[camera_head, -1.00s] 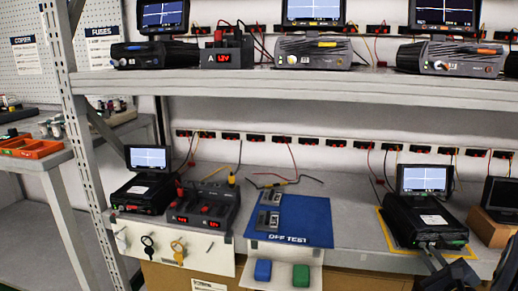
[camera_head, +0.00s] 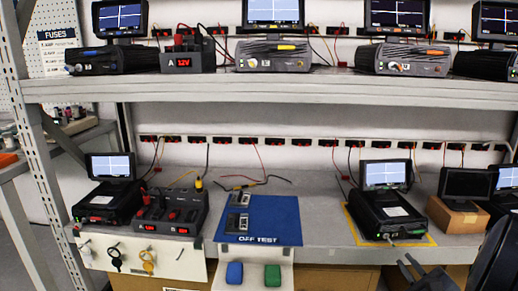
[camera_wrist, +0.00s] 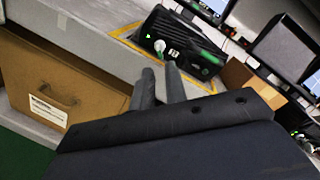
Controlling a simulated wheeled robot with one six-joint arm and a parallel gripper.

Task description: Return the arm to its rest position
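My gripper (camera_head: 407,262) is low at the right in the head view, in front of the lower shelf edge. In the wrist view its two dark fingers (camera_wrist: 160,78) stand a little apart with nothing between them. Behind the fingertips is the black device (camera_wrist: 180,40) with a green light, on a yellow-outlined area. The same black device (camera_head: 385,214), with a small screen on top, shows in the head view, up and left of my gripper. A dark part of my arm fills the lower right corner.
The lower shelf's front edge (camera_head: 330,254) is close to my gripper. A blue OFF TEST mat (camera_head: 270,215), a power unit (camera_head: 170,210) and a screen on a cardboard box (camera_head: 452,217) stand on it. The upper shelf (camera_head: 300,87) overhangs. A brown drawer box (camera_wrist: 60,85) is below.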

